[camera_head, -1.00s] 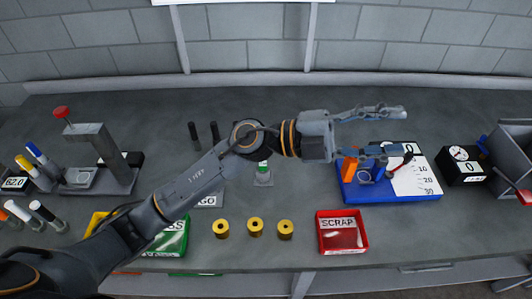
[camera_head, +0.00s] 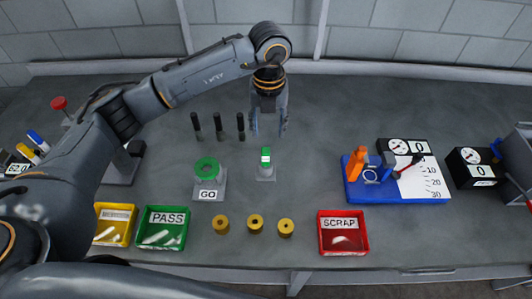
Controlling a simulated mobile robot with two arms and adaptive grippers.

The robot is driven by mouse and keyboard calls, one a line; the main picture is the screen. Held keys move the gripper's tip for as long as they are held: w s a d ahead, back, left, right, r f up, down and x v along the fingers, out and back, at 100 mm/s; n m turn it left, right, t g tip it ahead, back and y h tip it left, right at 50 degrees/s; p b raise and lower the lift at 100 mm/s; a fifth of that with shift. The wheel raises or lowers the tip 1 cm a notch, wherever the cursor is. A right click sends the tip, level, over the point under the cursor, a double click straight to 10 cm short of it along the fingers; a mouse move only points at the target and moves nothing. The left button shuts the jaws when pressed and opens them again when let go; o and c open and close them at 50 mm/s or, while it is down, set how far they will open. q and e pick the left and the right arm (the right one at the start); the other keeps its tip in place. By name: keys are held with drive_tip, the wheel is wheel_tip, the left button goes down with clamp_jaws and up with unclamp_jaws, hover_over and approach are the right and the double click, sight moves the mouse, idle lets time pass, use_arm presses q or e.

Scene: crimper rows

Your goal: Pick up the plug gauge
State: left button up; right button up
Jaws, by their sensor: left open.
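The plug gauge (camera_head: 265,155) appears to be the small green piece with a pale band that stands upright in a grey holder (camera_head: 265,174) near the middle of the table. My left gripper (camera_head: 269,131) points down just above and slightly behind it in the picture. Its two fingers are apart, with nothing seen between them. The gripper and the green piece look apart, though the exact gap is hard to tell. My right gripper is not in view.
Several black pins (camera_head: 218,126) stand left of the gripper. A green ring (camera_head: 206,168) sits on a GO stand. Gold rings (camera_head: 255,224) lie in front, with a PASS bin (camera_head: 160,240), a yellow bin (camera_head: 113,238) and a red SCRAP bin (camera_head: 343,250). A blue fixture (camera_head: 400,193) stands right.

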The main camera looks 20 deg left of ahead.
sight(266, 150)
use_arm(q)
wheel_tip(266, 150, down, 3)
drive_tip(key=shift+f+p, duration=0.15)
drive_tip(key=shift+p, duration=0.2)
drive_tip(key=f+p, duration=0.2)
drive_tip(key=f, duration=0.1)
drive_tip(key=f+p, duration=0.1)
drive_tip(key=shift+s+a+f, duration=0.25)
drive_tip(key=shift+s+f, duration=0.05)
drive_tip(key=shift+s, duration=0.1)
drive_tip(key=shift+f, duration=0.4)
drive_tip(key=shift+w, duration=0.1)
drive_tip(key=shift+c, duration=0.4)
clamp_jaws()
